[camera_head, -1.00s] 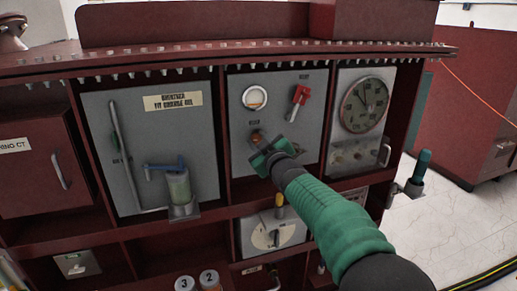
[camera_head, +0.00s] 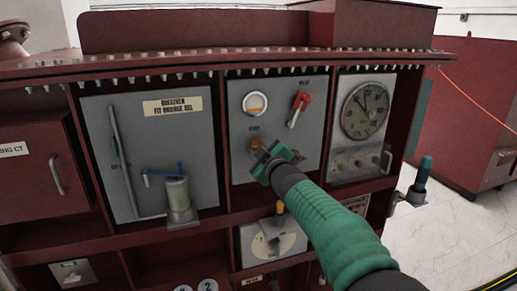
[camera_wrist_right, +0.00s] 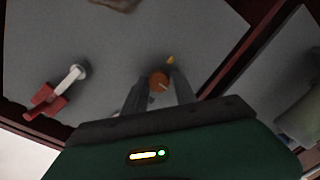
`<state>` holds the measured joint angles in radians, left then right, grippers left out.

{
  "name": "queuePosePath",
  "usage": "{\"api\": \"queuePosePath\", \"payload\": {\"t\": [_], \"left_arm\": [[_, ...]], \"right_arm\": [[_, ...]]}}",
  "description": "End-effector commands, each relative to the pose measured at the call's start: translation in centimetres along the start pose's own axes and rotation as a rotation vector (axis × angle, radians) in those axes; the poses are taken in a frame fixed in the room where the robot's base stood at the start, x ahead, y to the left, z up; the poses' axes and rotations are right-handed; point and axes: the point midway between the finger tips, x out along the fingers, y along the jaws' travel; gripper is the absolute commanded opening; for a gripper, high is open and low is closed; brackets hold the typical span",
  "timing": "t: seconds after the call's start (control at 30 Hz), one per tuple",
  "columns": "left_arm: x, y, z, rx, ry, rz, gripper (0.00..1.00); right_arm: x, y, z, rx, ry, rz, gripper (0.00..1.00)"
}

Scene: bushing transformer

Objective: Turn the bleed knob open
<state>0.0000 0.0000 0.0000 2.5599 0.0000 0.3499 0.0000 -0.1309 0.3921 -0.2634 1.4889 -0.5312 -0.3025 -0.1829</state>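The bleed knob is a small round orange-brown knob (camera_head: 255,145) on the grey middle panel, below the round gauge. My right gripper (camera_head: 261,153) is right in front of it and partly covers it in the head view. In the right wrist view the knob (camera_wrist_right: 158,82) shows between the tips of the two dark fingers (camera_wrist_right: 157,90), which are apart with gaps beside it. I cannot tell whether the fingertips reach around the knob or stop just short of it. My left gripper is not in view.
A red-handled lever (camera_head: 299,106) sits on the same panel at upper right, also seen in the wrist view (camera_wrist_right: 52,94). A round white gauge (camera_head: 255,103) is above the knob. Red cabinet dividers (camera_head: 222,150) stand out beside the panel.

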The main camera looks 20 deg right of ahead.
Motion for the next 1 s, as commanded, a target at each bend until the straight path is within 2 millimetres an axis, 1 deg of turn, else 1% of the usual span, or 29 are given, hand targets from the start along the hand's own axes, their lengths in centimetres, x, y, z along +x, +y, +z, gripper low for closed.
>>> {"api": "queuePosePath", "payload": {"t": [0.03,0.13,0.43,0.53,0.57,0.67,0.9,1.0], "left_arm": [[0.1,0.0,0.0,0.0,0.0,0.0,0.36],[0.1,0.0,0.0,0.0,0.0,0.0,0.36],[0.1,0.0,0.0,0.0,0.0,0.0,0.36],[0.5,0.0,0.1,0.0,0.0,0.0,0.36],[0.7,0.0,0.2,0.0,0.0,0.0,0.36],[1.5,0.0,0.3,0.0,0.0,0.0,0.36],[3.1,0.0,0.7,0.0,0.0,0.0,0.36],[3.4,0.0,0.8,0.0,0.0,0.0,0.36]], "right_arm": [[0.1,-0.4,0.3,0.0,-0.005,-0.006,0.38],[0.1,-0.3,0.2,0.001,-0.002,-0.004,0.5],[-0.1,0.0,-0.1,0.001,0.003,0.001,0.5],[-1.0,0.0,-0.1,0.002,0.005,0.002,0.5],[-1.5,0.0,0.0,0.002,0.005,0.003,0.5],[-3.8,-0.1,0.1,0.004,0.006,0.004,0.5],[-11.0,-0.2,0.1,0.005,0.005,0.002,0.5],[-13.5,-0.2,0.1,0.004,0.005,0.002,0.5]]}}
